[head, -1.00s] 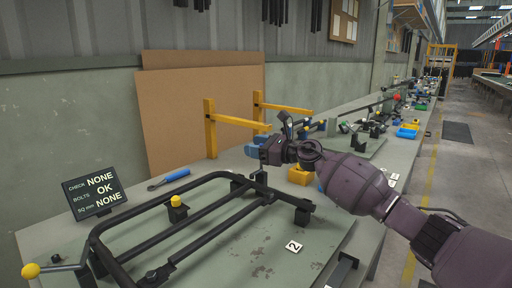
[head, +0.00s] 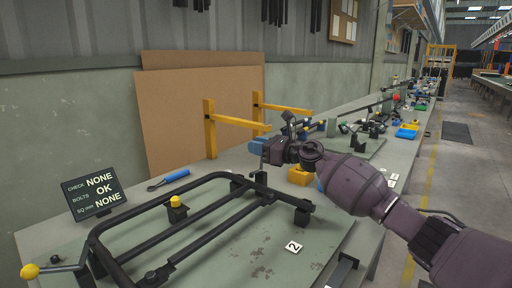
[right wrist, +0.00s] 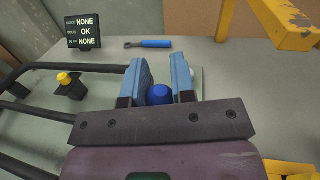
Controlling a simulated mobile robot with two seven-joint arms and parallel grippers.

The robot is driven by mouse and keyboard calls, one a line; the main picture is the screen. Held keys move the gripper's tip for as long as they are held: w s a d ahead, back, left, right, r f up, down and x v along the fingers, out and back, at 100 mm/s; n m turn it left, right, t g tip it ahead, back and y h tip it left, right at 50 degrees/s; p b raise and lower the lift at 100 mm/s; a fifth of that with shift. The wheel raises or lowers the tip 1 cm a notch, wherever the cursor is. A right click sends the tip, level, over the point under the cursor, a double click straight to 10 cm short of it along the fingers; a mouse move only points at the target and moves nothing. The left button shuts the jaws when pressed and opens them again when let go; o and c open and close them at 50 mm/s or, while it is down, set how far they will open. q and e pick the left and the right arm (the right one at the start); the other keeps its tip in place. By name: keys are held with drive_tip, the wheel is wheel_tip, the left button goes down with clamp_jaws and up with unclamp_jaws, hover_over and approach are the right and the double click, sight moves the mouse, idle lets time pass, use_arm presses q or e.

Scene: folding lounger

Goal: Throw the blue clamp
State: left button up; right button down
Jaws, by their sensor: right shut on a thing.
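A round blue knob (right wrist: 159,95), which looks like the handle end of the blue clamp, sits between the fingers of my right gripper (right wrist: 160,78) in the right wrist view. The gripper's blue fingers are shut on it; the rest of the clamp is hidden. In the head view my right gripper (head: 259,146) is over the far end of the black tubular frame (head: 190,222), its fingers pointing left. The knob cannot be made out there. Two yellow-knobbed clamps show, one at the near left (head: 31,271) and one inside the frame (head: 175,202). My left gripper is not in view.
A small display (head: 94,191) reads NONE, OK, NONE. A blue-handled tool (head: 170,179) lies behind the frame. Yellow brackets (head: 211,128) stand at the back, and a yellow block (head: 299,175) sits near my wrist. The aisle on the right is clear.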

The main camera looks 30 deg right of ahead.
drive_tip(key=w+d+f+m+t, duration=0.1)
drive_tip(key=d+m, duration=0.4)
drive_tip(key=m, duration=0.6)
drive_tip(key=shift+w+d+f+m+t+h, duration=0.3)
drive_tip(key=shift+f+t, duration=0.4)
drive_tip(key=shift+f, duration=0.55)
drive_tip(key=shift+w+a, duration=0.1)
drive_tip(key=c, duration=1)
unclamp_jaws()
drive_tip(key=shift+o, duration=0.2)
